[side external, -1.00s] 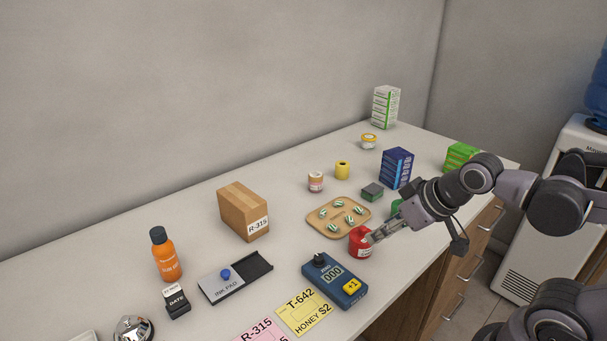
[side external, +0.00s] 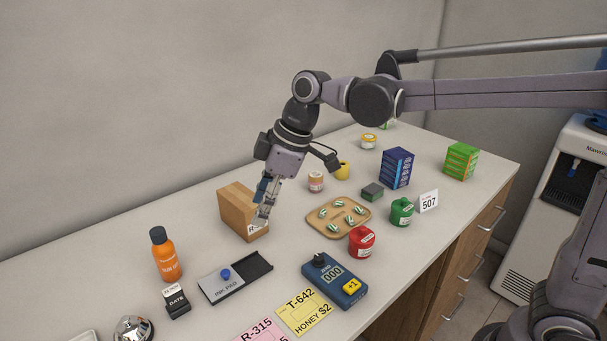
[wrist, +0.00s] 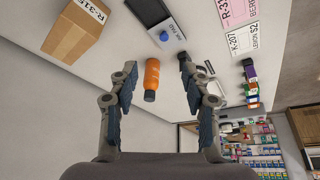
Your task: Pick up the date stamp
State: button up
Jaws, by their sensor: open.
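The date stamp (side external: 177,301) is a small black block with a white top and a "DATE" label. It stands on the counter in front of the orange bottle (side external: 166,255), left of the ink pad (side external: 233,277). My gripper (side external: 262,216) is open and empty, pointing down in front of the cardboard box (side external: 232,207), apart from the stamp and to its upper right. In the wrist view my open fingers (wrist: 158,72) frame the orange bottle (wrist: 152,80). A dark block that looks like the stamp (wrist: 183,57) shows beside the right fingertip, partly hidden.
A silver bell (side external: 133,328) stands left of the stamp. Yellow (side external: 305,311) and pink (side external: 262,332) cards lie at the front.

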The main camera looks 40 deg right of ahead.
aim_at(172, 289)
jog(key=w+a+f+n+g+y, duration=0.1)
jog(key=w+a+f+n+g, duration=0.15)
jog(key=a, duration=0.45)
jog(key=w+a+f+n+g, duration=0.1)
jog(key=w+a+f+n, duration=0.2)
jog(key=a, duration=0.4)
jog(key=shift+n+t, duration=0.25)
jog(key=shift+n, duration=0.5)
jog(key=x, duration=0.7)
jog(key=a+x, duration=0.1)
jog(key=x, duration=0.2)
jog(key=shift+s, duration=0.15)
grip_shut()
